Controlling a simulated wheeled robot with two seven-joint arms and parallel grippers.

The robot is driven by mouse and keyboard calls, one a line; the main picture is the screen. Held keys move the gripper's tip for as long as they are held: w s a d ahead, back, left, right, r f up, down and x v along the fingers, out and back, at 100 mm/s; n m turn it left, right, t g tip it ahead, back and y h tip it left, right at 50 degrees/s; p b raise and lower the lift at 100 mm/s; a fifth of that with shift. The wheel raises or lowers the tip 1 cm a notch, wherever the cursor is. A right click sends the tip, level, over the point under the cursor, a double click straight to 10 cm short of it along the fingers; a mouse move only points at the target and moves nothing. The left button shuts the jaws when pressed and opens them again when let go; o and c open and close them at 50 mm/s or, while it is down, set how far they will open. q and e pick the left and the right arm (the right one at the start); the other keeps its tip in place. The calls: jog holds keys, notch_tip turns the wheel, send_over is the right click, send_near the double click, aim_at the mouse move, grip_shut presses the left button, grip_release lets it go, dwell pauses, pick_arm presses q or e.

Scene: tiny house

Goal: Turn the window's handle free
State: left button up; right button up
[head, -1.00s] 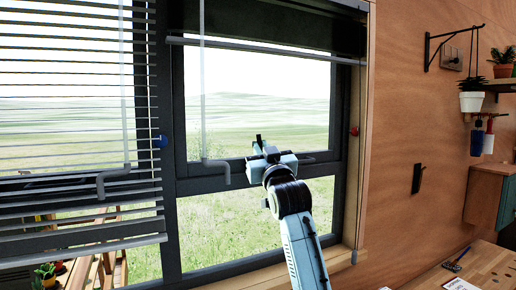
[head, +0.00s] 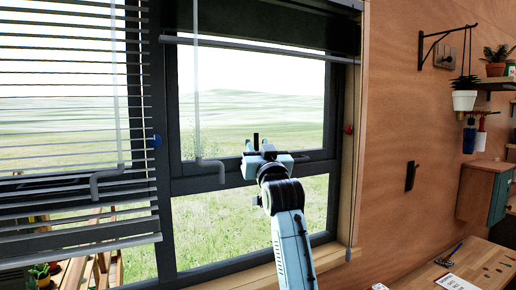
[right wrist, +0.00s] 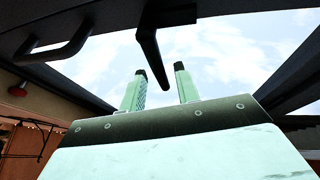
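The window (head: 250,110) has a dark frame and stands in front of me. My right gripper (head: 257,144) is raised at its middle crossbar, with its fingers toward the frame. In the right wrist view the two green fingers of the gripper (right wrist: 160,80) are apart. The window's handle (right wrist: 152,55), a dark lever hanging from the frame, reaches down between the fingertips in the picture. I cannot tell whether they touch. In the head view I cannot make out the handle clearly behind the gripper. My left gripper is not in view.
A grey blind crank (head: 210,166) hangs just left of my gripper. Slatted blinds (head: 70,120) cover the left pane. A red knob (head: 348,129) is on the right frame. A wooden wall with shelves and a cabinet (head: 485,192) stands at right, above a worktop (head: 490,262).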

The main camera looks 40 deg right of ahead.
jog(key=shift+s, duration=0.1)
jog(key=shift+s+a+f, duration=0.2)
jog(key=b+v, duration=0.3)
jog(key=v, duration=0.9)
jog(key=shift+s+a+b, duration=0.15)
jog(key=shift+s+b, duration=0.1)
jog(key=shift+b, duration=0.05)
jog(key=shift+f, duration=0.1)
